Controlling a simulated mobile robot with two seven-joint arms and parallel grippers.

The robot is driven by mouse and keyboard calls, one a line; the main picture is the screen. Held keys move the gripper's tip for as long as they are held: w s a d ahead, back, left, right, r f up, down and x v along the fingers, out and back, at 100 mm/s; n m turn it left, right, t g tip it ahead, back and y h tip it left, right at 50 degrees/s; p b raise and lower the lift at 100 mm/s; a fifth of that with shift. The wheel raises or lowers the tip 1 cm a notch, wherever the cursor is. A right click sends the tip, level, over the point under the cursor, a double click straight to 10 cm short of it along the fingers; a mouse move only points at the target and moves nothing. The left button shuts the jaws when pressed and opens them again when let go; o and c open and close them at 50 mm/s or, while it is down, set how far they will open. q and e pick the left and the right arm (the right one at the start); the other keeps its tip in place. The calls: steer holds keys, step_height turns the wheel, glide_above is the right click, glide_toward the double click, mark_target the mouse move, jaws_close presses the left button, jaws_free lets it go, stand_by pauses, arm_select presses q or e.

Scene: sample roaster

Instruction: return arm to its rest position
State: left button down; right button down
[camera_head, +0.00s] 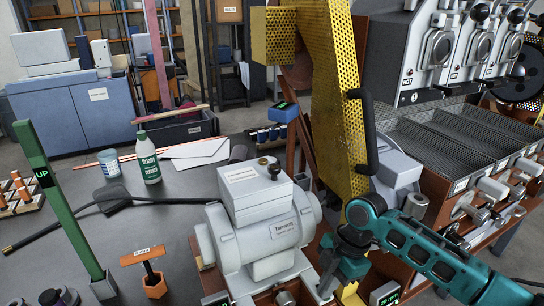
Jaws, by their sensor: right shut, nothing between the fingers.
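My right arm (430,255) is teal and comes in from the lower right. Its wrist bends down at the front of the roaster machine. My right gripper (327,287) points downward just right of the grey Tanwood motor housing (272,232). It is shut with nothing in it. The fingertips are small and partly lost among the machine parts, so I cannot tell whether they touch anything. The yellow perforated guard (335,90) rises behind the wrist, with a black handle (366,130) on its right side. My left gripper is out of view.
The dark table (190,200) holds a green post marked UP (62,205), an orange T-shaped piece (152,275), a green-and-white bottle (148,158) and a black cable. Metal trays (450,140) and several knobs crowd the right side.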

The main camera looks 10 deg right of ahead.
steer(key=s+a+f+m+t, duration=0.1)
steer(key=s+a+m, duration=0.25)
steer(key=s, duration=0.25)
steer(key=s+a+f+m+t, duration=0.2)
steer(key=s+m, duration=0.3)
steer(key=s+d+r+m+t+h, duration=0.2)
steer(key=s+d+r+m+h, duration=0.1)
steer(key=s+d+m, duration=0.8)
steer(key=w+a+f+t+y, duration=0.1)
steer(key=w+a+f+t, duration=0.3)
steer(key=w+f+t, duration=0.3)
steer(key=shift+w+f+y, duration=0.3)
steer(key=shift+w+f, duration=0.6)
steer(key=shift+f, duration=0.3)
